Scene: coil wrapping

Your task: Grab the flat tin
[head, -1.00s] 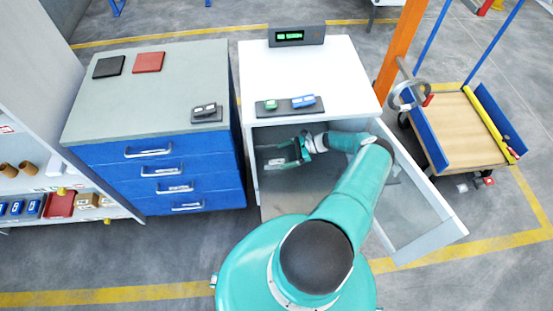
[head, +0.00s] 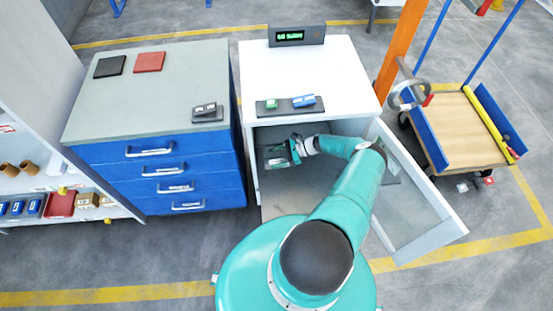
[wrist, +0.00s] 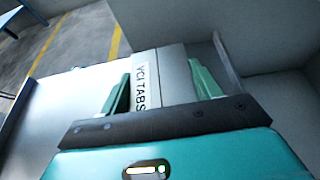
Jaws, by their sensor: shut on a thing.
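A flat, pale grey tin with a white label reading "VCI TABS" (wrist: 146,88) sits between the two green fingers of my gripper (wrist: 158,84) in the wrist view. My gripper is shut on it, with a finger on each side. In the head view my gripper (head: 284,155) is inside the open white cabinet (head: 255,170), near its left side wall. The tin is too small and too covered by the gripper to make out clearly there.
The cabinet's door (head: 420,205) stands open to the right. On the cabinet top are a display box (head: 297,37) and a dark tray (head: 268,110) with a green and a blue item. A blue drawer unit (head: 160,180) stands close on the left.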

